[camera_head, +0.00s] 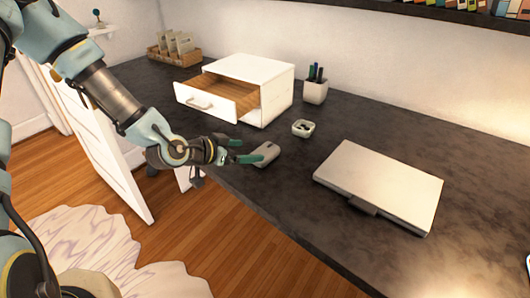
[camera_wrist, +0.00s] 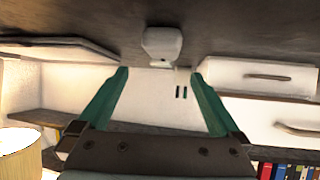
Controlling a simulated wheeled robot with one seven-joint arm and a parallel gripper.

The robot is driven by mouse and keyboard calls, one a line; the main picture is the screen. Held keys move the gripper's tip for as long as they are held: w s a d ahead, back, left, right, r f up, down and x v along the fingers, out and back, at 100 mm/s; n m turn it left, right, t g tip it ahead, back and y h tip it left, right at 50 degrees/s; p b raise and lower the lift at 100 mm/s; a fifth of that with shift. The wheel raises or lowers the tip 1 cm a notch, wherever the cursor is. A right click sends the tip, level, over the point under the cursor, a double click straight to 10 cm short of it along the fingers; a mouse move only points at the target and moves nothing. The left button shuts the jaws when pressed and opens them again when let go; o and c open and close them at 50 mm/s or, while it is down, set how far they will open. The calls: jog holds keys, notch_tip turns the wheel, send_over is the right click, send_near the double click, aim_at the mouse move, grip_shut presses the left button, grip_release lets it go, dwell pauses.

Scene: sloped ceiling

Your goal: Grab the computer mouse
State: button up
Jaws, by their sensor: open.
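The computer mouse (camera_head: 267,153) is a small grey rounded thing lying on the dark desk top near its front edge. In the wrist view it shows pale (camera_wrist: 162,44) at the top middle, just past the gap between the fingertips. My gripper (camera_head: 250,151) is open, with its two green fingers pointing at the mouse from the left. In the wrist view my gripper (camera_wrist: 160,73) has its fingers spread wide with nothing held between them. Whether a finger touches the mouse I cannot tell.
A closed silver laptop (camera_head: 380,185) lies right of the mouse. A small white dish (camera_head: 303,128) and a pen cup (camera_head: 315,90) stand behind it. A white box (camera_head: 262,80) with an open drawer (camera_head: 215,103) is behind my gripper. Desk between mouse and laptop is clear.

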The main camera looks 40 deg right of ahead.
aim_at(264, 150)
jog(key=p+x, duration=0.3)
jog(key=x, duration=0.4)
jog(key=shift+w, duration=0.2)
jog(key=shift+d+f, duration=0.25)
jog(key=shift+f, duration=0.1)
jog(key=c, duration=1.3)
